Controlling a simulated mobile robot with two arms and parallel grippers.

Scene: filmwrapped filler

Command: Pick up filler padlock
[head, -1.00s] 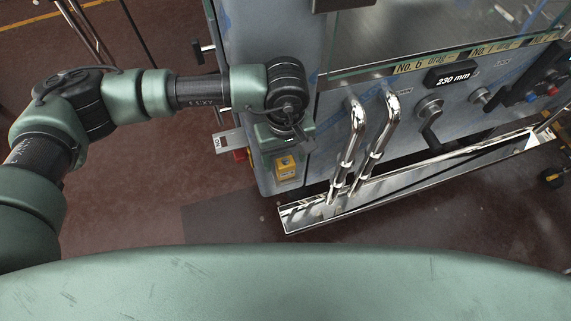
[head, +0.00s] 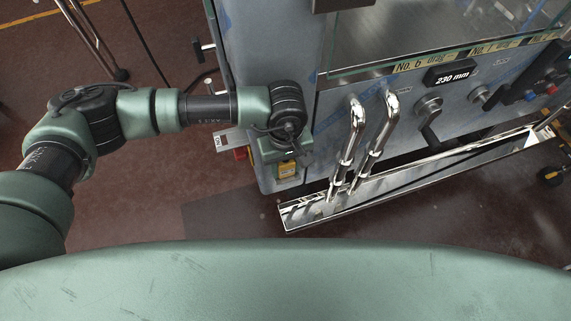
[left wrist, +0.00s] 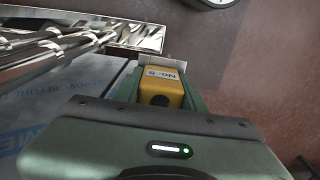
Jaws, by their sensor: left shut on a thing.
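The yellow padlock (head: 287,171) is at the lower left front of the grey machine, partly covered by my left gripper (head: 286,152). In the left wrist view the padlock (left wrist: 161,82) shows a pale label reading "No. 5" and a dark round spot. It sits between the green fingers of my left gripper (left wrist: 160,92), which is shut on it. The padlock's shackle and whatever it hangs on are hidden. My right gripper is not in view.
The grey machine (head: 262,75) stands close beside my left gripper. Two chrome pipes (head: 355,140) rise from a long metal trough (head: 300,217) just to the right. A small grey plate (head: 226,142) juts out on the left. The brown floor (head: 150,205) at lower left is clear.

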